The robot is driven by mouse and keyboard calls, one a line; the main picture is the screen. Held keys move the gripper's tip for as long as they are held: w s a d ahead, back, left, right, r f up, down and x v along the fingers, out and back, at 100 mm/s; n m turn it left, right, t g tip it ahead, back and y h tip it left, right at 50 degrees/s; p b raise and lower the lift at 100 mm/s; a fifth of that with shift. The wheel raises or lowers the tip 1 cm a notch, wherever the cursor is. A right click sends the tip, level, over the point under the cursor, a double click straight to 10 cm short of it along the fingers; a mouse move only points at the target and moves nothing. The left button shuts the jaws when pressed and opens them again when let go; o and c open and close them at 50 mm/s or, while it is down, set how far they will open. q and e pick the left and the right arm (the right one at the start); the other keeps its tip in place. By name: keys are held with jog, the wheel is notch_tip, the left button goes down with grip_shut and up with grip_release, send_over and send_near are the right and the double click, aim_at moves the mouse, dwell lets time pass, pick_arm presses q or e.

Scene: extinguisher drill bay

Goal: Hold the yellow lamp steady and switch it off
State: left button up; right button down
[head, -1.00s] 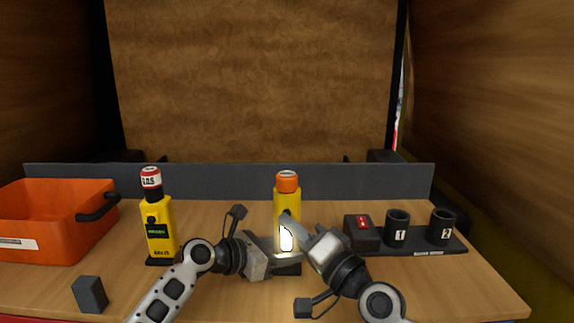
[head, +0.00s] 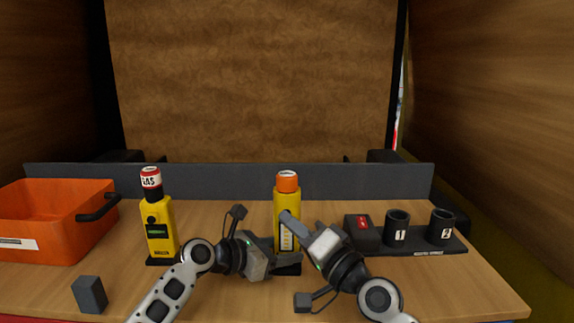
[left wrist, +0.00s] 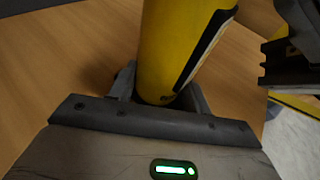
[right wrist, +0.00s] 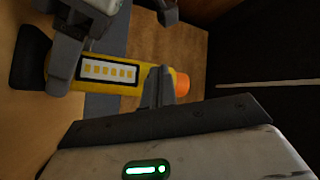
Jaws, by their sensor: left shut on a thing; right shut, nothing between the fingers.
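The yellow lamp (head: 287,199) stands upright on the table, with an orange top and a black base. The switch is hidden.
A yellow gas device (head: 159,225) with a red-and-white cap stands left of the lamp. An orange crate (head: 62,240) is at far left, with a dark grey block (head: 90,294) in front. At right, a black tray (head: 425,252) carries a red-marked box and cups 1 and 2.

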jog(key=shift+s, duration=0.45)
pick_arm(q)
jog(key=o, duration=1)
pick_arm(e)
jog(key=s, duration=0.6)
jog(key=shift+a, duration=0.15)
